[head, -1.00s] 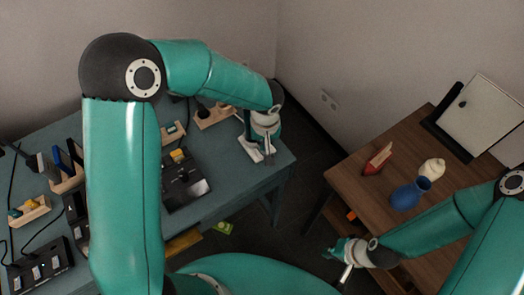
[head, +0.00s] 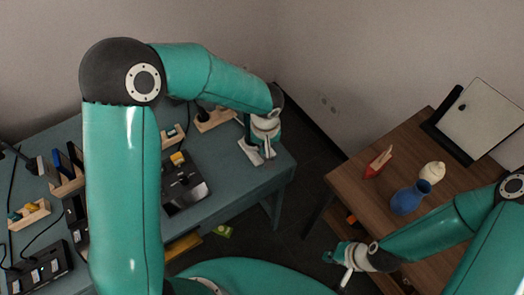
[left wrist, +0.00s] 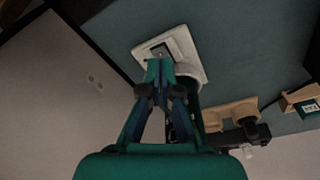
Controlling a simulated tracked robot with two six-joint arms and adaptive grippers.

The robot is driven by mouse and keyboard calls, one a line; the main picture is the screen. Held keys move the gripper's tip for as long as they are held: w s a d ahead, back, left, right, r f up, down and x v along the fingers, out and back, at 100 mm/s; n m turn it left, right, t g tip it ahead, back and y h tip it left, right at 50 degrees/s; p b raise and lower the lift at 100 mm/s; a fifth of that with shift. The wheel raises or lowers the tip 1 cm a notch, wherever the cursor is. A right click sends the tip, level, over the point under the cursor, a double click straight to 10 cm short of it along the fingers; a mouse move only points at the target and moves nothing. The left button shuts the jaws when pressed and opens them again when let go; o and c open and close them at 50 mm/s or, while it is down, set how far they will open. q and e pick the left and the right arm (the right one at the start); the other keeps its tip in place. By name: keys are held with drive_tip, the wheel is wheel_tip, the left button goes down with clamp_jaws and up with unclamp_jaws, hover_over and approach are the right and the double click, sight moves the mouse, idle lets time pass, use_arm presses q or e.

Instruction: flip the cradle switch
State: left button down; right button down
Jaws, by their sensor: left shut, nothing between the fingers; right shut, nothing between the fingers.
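The cradle (head: 247,153), a pale block, sits near the right end of the blue-grey table, partly hidden by my left gripper (head: 264,151). In the left wrist view it is a cream plate (left wrist: 184,42) with a dark square recess (left wrist: 161,50) and a rounded part beside it. The fingertips of my left gripper (left wrist: 159,66) are together at the edge of that recess, with nothing between them. Whether they touch the switch I cannot tell; the switch's position is not clear. My right gripper (head: 347,275) is shut and empty, low beside the wooden table.
Wooden holders (head: 212,119), a dark box with a yellow part (head: 184,184) and black power strips (head: 42,270) are on the blue-grey table (head: 235,180). The wooden table (head: 440,205) at right holds a blue vase (head: 408,199), a cream object (head: 432,172) and a red object (head: 377,162).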

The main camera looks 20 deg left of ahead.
sight(264, 155)
use_arm(q)
drive_tip(key=shift+f+b, duration=1)
drive_tip(key=shift+b, duration=0.2)
idle(0.8)
drive_tip(key=shift+r, duration=0.15)
drive_tip(key=shift+r+p, duration=1.85)
drive_tip(key=shift+r, duration=1.55)
